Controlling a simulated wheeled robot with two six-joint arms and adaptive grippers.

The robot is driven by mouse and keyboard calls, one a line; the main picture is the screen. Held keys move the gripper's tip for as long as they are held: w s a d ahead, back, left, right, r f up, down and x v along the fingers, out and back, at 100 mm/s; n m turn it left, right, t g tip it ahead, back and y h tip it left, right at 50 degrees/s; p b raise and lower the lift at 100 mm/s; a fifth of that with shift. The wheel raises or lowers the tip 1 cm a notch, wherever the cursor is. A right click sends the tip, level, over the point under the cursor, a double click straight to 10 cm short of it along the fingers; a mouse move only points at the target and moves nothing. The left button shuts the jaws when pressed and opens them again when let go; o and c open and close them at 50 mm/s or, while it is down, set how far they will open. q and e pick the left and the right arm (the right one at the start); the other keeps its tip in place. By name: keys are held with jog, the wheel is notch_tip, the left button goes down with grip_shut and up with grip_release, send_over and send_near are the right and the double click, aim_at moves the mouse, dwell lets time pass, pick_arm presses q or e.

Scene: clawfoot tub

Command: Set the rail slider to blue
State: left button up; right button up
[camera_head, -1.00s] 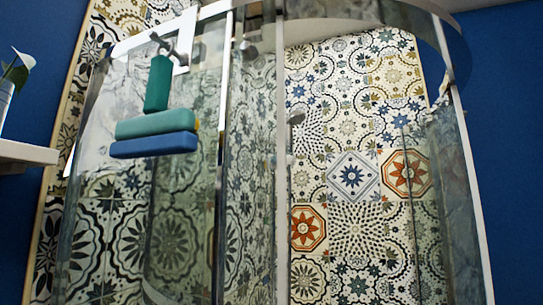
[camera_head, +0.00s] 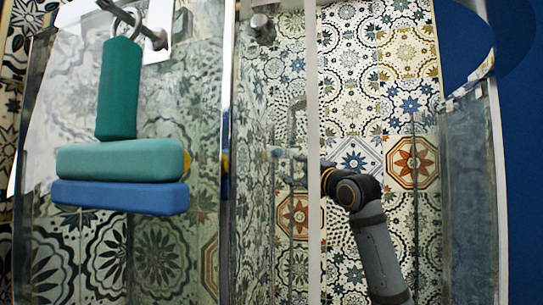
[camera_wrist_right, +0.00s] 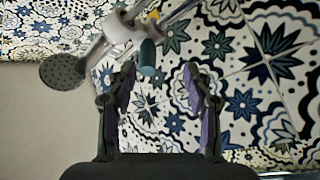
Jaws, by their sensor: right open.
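In the right wrist view a pale slider bracket (camera_wrist_right: 119,30) sits on a thin rail (camera_wrist_right: 180,10) at the top, left of centre. A round grey shower head (camera_wrist_right: 62,71) joins it on the left. A short blue-grey knob (camera_wrist_right: 147,57) points from the bracket toward my jaws. A small yellowish spot (camera_wrist_right: 153,16) shows near the rail. My right gripper (camera_wrist_right: 158,75) is open and empty, its fingertips just short of the knob. In the head view my right arm reaches in from below; its gripper is unclear behind the glass frame.
The glass shower enclosure has an upright metal frame post (camera_head: 313,150) by my right wrist. Patterned tile wall (camera_head: 380,90) stands behind.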

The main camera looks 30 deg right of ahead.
jog(key=w+r+p, duration=0.1)
jog(key=w+p, duration=0.1)
jog(key=w, duration=0.1)
jog(key=w+r+p, duration=0.2)
jog(key=p, duration=0.1)
jog(key=w+r+p, duration=0.2)
jog(key=w, duration=0.1)
jog(key=shift+w, duration=0.35)
jog(key=shift+d+f, duration=0.1)
grip_shut()
